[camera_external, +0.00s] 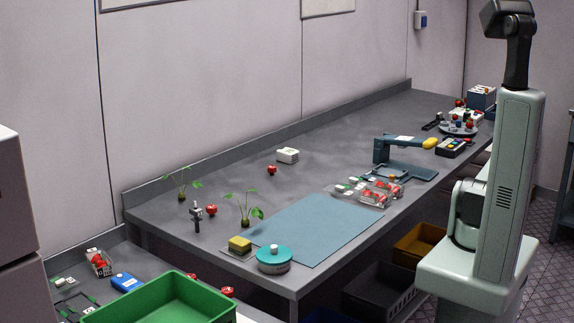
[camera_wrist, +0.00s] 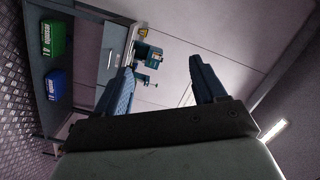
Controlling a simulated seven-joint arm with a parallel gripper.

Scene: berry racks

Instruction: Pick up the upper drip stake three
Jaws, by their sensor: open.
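My gripper (camera_wrist: 164,80) shows in the wrist view with its two dark blue fingers wide apart and nothing between them. In the external view my arm stands at the right edge, away from the bench things, and I cannot make out the gripper there. I cannot tell for certain which thing is the upper drip stake three. A small dark upright item with a light top (camera_external: 197,215) stands at the left of the grey bench (camera_external: 230,160). A dark thin item (camera_external: 433,122) lies at the far right end, beside a round tray (camera_external: 461,128) of small things.
A blue mat (camera_external: 320,228) covers the bench front. Seedlings (camera_external: 246,208), a yellow block (camera_external: 240,244), a teal round container (camera_external: 273,260), clear punnets (camera_external: 378,192) and a dark stand (camera_external: 385,152) are around. A green crate (camera_external: 165,305) is front left. The bench's back middle is mostly clear.

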